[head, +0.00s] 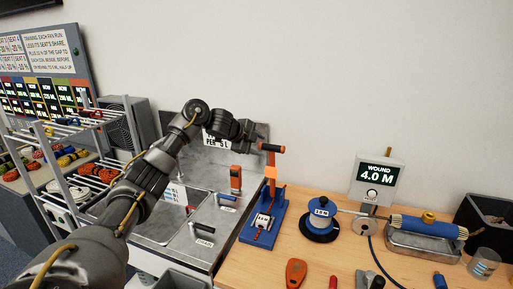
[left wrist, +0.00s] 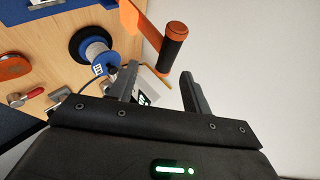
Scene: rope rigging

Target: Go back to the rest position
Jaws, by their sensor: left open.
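My left gripper (head: 248,134) is open, high over the back of the bench, at the end of my left arm coming in from the left. Just right of it is the orange lever with a dark handle (head: 270,148) on the blue press (head: 263,218). In the left wrist view the two fingers of my left gripper (left wrist: 160,78) stand apart with nothing clamped. The lever's dark handle (left wrist: 173,58) shows beyond and between the fingertips; I cannot tell whether they touch. My right gripper is not in view.
A wooden bench holds a blue spool (head: 320,222), a display reading 4.0 M (head: 376,178) and a blue roller (head: 428,227). At left are a metal rack (head: 60,160) and rope coils (head: 98,172). An orange-handled tool (head: 295,270) lies in front. The space above the bench at right is clear.

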